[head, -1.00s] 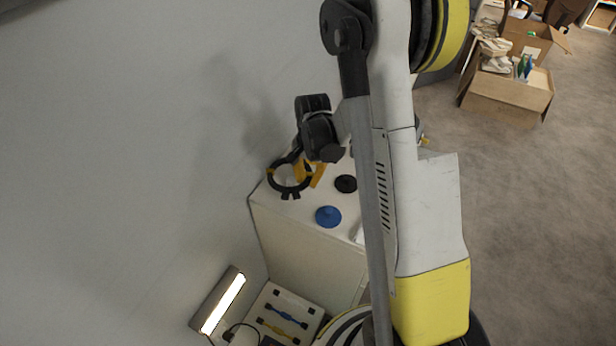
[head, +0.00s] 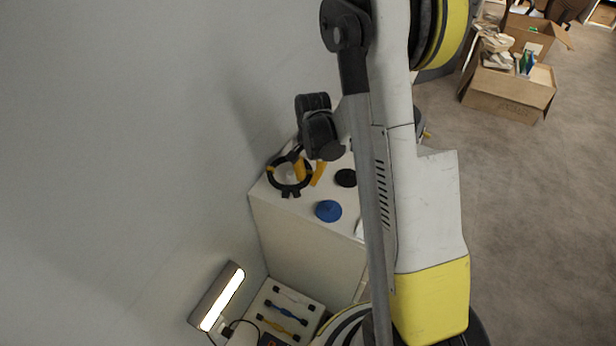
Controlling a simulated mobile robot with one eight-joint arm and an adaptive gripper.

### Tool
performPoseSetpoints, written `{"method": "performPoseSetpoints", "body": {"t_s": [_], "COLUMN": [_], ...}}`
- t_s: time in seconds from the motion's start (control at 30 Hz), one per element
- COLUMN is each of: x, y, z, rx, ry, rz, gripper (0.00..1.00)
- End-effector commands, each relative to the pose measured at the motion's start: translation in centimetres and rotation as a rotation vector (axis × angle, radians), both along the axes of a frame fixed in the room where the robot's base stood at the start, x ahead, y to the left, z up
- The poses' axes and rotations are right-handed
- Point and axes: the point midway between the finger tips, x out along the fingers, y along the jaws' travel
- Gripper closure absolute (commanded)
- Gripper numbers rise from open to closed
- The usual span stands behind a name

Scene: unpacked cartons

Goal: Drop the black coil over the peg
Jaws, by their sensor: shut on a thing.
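The black coil (head: 272,184) is an open ring with small tabs, at the left end of the white cabinet top (head: 298,207). My gripper (head: 309,171) has yellow fingers at the coil's right side and is shut on it. The coil is over or just above the cabinet top; its height is hard to tell. A pale round shape (head: 286,173) shows inside the ring; I cannot tell whether it is a peg. A blue round piece (head: 328,211) and a black round piece (head: 346,178) stand to the right. My arm hides the cabinet's right part.
A grey wall runs close along the left of the cabinet. A lit lamp (head: 222,296) and a white board with coloured cables (head: 284,318) are below. Open cartons (head: 508,95) stand on the carpet at the upper right; the carpet nearer is clear.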

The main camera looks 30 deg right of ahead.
Motion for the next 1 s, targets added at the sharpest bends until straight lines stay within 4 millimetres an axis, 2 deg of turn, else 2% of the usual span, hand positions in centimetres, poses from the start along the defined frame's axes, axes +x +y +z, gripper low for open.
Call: {"method": "performPoseSetpoints", "body": {"t_s": [1.0], "x": [0.0], "y": [0.0], "z": [-3.2], "rx": [0.0], "ry": [0.0], "rz": [0.0], "gripper": [1.0]}}
